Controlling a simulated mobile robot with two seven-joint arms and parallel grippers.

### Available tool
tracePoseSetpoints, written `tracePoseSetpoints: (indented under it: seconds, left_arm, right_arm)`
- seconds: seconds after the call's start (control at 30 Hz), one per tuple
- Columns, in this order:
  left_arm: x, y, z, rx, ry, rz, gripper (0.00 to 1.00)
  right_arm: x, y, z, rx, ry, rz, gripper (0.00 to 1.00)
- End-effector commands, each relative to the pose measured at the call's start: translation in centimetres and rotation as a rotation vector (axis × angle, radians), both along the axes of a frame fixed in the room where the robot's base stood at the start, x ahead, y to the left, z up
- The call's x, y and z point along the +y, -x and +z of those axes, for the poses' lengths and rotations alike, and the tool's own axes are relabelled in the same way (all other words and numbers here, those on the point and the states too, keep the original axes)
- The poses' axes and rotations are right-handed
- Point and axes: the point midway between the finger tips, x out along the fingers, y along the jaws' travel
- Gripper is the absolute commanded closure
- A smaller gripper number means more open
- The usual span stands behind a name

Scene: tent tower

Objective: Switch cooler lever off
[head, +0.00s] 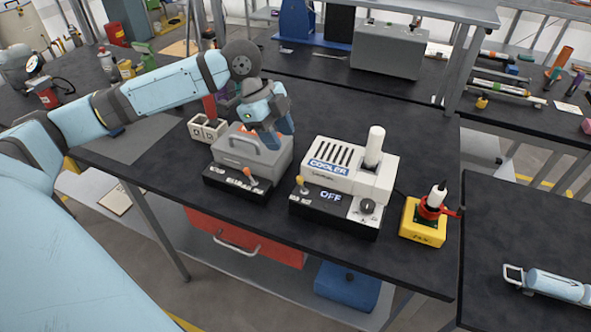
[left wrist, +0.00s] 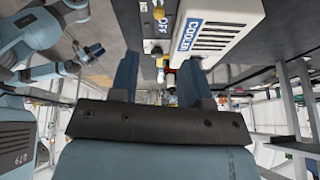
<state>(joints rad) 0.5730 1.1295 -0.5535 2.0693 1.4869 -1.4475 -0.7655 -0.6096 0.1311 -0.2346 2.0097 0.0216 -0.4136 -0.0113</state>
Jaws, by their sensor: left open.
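The white cooler (head: 372,184) stands on the dark table, with a COOLER label and a vented top. Its black front panel reads OFF. The cooler lever (head: 301,184), with a yellow knob, stands up at the panel's left end. My left gripper (head: 280,135) is open and empty, above the grey device left of the cooler, apart from the lever. It also shows in the left wrist view (left wrist: 161,62).
A grey device (head: 232,153) with an orange-knobbed lever (head: 249,174) stands just left of the cooler. A yellow box (head: 421,222) with a red-collared white part stands to its right. A blue arm of mine shows at the left of the wrist view, its gripper unclear.

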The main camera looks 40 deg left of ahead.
Motion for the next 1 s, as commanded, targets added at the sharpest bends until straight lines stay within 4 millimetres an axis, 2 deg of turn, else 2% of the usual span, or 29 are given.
tracePoseSetpoints:
  seconds: [0.1, 0.23, 0.7, 0.83, 1.0]
  left_arm:
    - [0.4, 0.2, 0.3, 0.009, -0.008, -0.014, 0.57]
    - [-0.1, 0.2, -0.7, 0.012, -0.007, -0.016, 0.57]
    - [-3.7, -0.9, -9.5, 0.011, -0.006, -0.015, 0.57]
    - [-4.3, -1.1, -11.0, 0.009, -0.007, -0.014, 0.57]
    - [-4.7, -1.2, -12.0, 0.009, -0.008, -0.014, 0.57]
  right_arm:
    - [0.1, 0.0, -0.2, -0.001, -0.001, 0.001, 0.57]
    - [0.0, 0.0, -0.2, -0.001, -0.001, 0.001, 0.57]
    - [-0.1, 0.1, -0.5, 0.002, -0.001, -0.001, 0.57]
    - [-0.1, 0.1, -0.5, 0.003, -0.002, -0.002, 0.57]
    - [-0.1, 0.0, -0.4, 0.001, -0.003, -0.002, 0.57]
